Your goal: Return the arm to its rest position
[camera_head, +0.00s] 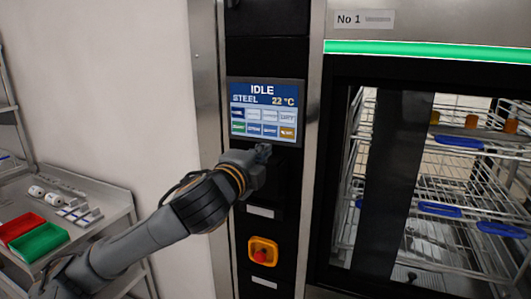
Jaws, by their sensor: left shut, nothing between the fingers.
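My left arm comes in from the lower left, and its gripper (263,150) is shut and empty. The gripper is at the lower edge of the control screen (265,110) in the dark panel. I cannot tell whether it touches the screen. The screen reads IDLE, STEEL and 22 °C above two rows of buttons. My right gripper is not in view.
An emergency stop button (262,252) on a yellow mount is below my gripper. A washer (420,62) with a glass door and wire racks fills the right. A metal shelf (112,198) with a red bin (20,228) and a green bin (38,243) stands at left.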

